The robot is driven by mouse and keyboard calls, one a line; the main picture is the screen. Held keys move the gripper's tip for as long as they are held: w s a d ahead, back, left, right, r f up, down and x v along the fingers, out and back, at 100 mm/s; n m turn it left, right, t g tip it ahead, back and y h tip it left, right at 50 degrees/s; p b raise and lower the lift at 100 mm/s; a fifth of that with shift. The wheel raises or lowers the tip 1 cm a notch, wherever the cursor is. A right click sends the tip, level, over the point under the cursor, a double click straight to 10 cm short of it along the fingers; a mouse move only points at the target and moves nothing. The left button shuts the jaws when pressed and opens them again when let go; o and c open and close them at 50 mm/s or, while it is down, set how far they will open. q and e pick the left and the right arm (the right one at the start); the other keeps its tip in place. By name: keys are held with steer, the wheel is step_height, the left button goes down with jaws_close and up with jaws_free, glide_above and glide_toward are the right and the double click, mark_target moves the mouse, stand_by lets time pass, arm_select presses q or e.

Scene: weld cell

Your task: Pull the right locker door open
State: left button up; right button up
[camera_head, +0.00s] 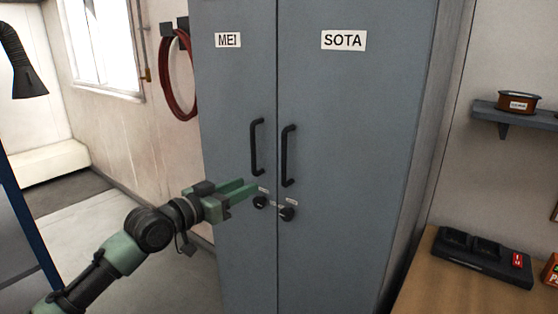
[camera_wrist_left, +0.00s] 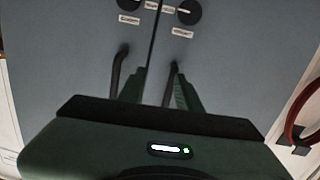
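The grey locker has two shut doors. The right door (camera_head: 345,120) is labelled SOTA and the left door (camera_head: 233,110) is labelled MEI. The right door's black bar handle (camera_head: 288,156) stands near the middle seam, beside the left door's handle (camera_head: 256,147). My left gripper (camera_head: 250,187) is in front of the left door, just below the handles, with its green fingers apart. In the left wrist view, which looks upside down, the right door's handle (camera_wrist_left: 118,72) is left of the fingers (camera_wrist_left: 158,88). Contact with a handle cannot be told. My right gripper is out of view.
Round black locks (camera_head: 287,214) sit below the handles. A red hose (camera_head: 178,80) hangs on the wall to the left.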

mark_target(279, 156)
arm_select(q)
steer(key=s+d+r+m+g+h, duration=0.1)
steer(key=s+d+r, duration=0.1)
steer(key=r, duration=0.2)
steer(key=s+d+r+m+h, duration=0.1)
steer(key=s+d+r, duration=0.1)
steer(key=s+r, duration=0.15)
steer(key=p+x, duration=0.1)
steer(key=x, duration=0.4)
steer(key=p+x, duration=0.1)
steer(key=x, duration=0.1)
steer(key=shift+w+r+p, duration=0.15)
steer(key=shift+w+p, duration=0.15)
steer(key=shift+w, duration=0.25)
jaws_close()
stand_by(0.4)
